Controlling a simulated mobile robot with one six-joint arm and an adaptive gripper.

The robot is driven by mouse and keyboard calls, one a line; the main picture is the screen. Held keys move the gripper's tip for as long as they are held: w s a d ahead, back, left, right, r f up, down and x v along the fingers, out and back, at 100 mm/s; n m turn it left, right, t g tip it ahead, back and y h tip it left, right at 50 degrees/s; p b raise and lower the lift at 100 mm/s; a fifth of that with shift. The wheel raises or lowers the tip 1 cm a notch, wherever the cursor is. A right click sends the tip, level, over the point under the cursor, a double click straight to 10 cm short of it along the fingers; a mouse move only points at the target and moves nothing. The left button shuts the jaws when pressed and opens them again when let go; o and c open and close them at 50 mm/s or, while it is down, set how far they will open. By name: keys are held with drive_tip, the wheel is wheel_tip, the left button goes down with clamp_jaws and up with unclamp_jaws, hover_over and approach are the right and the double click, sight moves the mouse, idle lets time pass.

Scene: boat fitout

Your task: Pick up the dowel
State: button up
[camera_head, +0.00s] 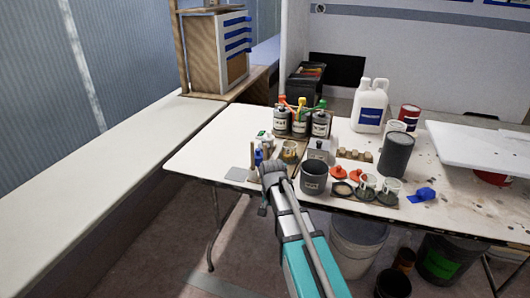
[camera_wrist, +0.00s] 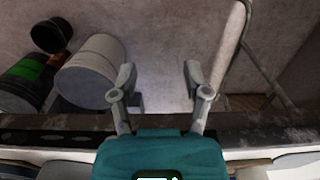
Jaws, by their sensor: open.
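A thin, pale upright stick (camera_head: 252,158), which may be the dowel, stands near the left front of the white table (camera_head: 215,150). I cannot be sure of it at this size. My gripper (camera_head: 272,172) is at the table's front edge, just right of that stick and apart from it as far as I can tell. In the wrist view my gripper (camera_wrist: 158,84) has its two fingers spread with nothing between them. The wrist view shows the floor beyond the fingers and no dowel.
Small bottles (camera_head: 265,140) stand close behind my gripper. A dark grey cup (camera_head: 314,177), labelled cans (camera_head: 299,124), a white jug (camera_head: 371,106) and a row of wooden blocks (camera_head: 355,155) crowd the table. Buckets (camera_wrist: 90,66) stand on the floor below. A bare bench (camera_head: 110,170) runs along the left.

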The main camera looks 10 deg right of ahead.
sight(265, 153)
drive_tip(key=w+r+m+p, duration=0.1)
drive_tip(key=w+r+p, duration=0.3)
drive_tip(key=r+p, duration=0.6)
drive_tip(key=w+r+m+p, duration=0.2)
drive_tip(key=w+r+p, duration=0.1)
drive_tip(key=r+p, duration=0.7)
drive_tip(key=w+r+m+p, duration=0.1)
drive_tip(key=w+r+p, duration=0.3)
drive_tip(key=r+p, duration=0.6)
drive_tip(key=shift+w+d+r+m, duration=0.2)
drive_tip(key=shift+w+r+m, duration=0.15)
drive_tip(key=shift+r, duration=0.45)
drive_tip(key=shift+s+f, duration=0.1)
drive_tip(key=shift+f, duration=0.1)
wheel_tip(265, 153, down, 8)
drive_tip(key=b, duration=0.8)
drive_tip(key=shift+f, duration=0.2)
drive_tip(key=shift+f+b, duration=0.15)
drive_tip(key=shift+b, duration=0.2)
drive_tip(key=f+b, duration=0.3)
drive_tip(key=shift+w, duration=0.3)
drive_tip(key=shift+f+b, duration=0.95)
